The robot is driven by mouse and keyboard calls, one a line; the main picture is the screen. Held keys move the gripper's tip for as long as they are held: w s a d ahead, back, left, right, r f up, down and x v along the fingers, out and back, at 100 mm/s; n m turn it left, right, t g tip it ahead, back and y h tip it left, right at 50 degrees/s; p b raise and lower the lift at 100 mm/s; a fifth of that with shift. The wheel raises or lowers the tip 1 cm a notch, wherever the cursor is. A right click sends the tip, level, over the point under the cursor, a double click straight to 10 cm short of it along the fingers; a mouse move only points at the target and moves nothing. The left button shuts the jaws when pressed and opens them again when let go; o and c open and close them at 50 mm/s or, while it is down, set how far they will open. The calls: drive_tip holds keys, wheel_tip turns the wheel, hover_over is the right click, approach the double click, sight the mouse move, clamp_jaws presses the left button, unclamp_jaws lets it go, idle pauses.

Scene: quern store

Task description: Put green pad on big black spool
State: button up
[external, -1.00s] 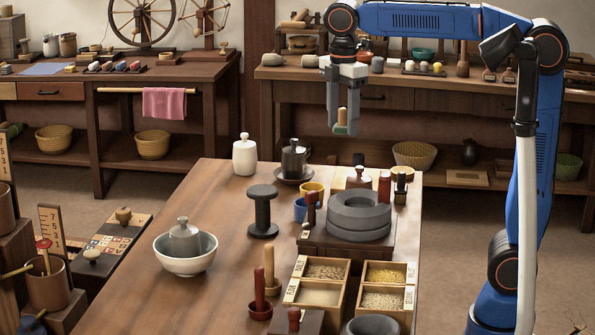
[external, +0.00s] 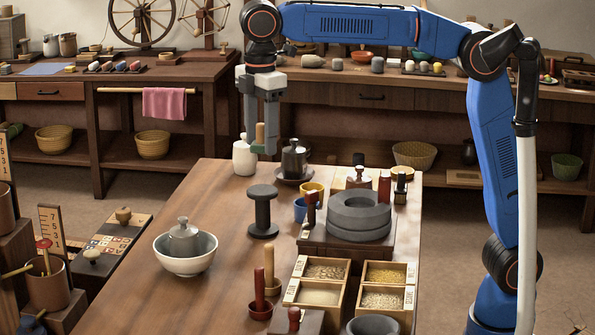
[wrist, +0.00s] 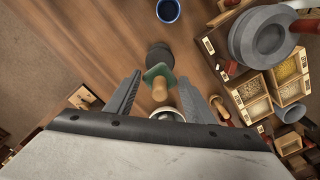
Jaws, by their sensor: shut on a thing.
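My gripper (external: 262,148) is shut on the green pad (external: 258,149) and holds it in the air by its upright wooden handle (external: 260,131). The big black spool (external: 263,212) stands upright on the table below the gripper, with a clear gap between pad and spool top. In the wrist view the green pad (wrist: 157,71) and its tan handle (wrist: 159,90) sit between the fingers (wrist: 160,88). The dark spool (wrist: 158,52) shows just beyond the pad and is partly hidden by it.
A white jar (external: 243,158) and a dark lidded pot (external: 294,160) stand behind the spool. A blue cup (external: 300,210) and grey quern stones (external: 359,214) are to its right. A white bowl (external: 186,262) is at front left. Table left of the spool is clear.

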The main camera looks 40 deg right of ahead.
sight(262, 189)
drive_tip(key=shift+f, duration=4.35)
drive_tip(key=shift+f, duration=0.1)
drive_tip(key=o, duration=1)
wheel_tip(262, 189, up, 11)
drive_tip(key=shift+f, duration=0.15)
drive_tip(key=shift+r, duration=0.8)
drive_tip(key=shift+d, duration=0.1)
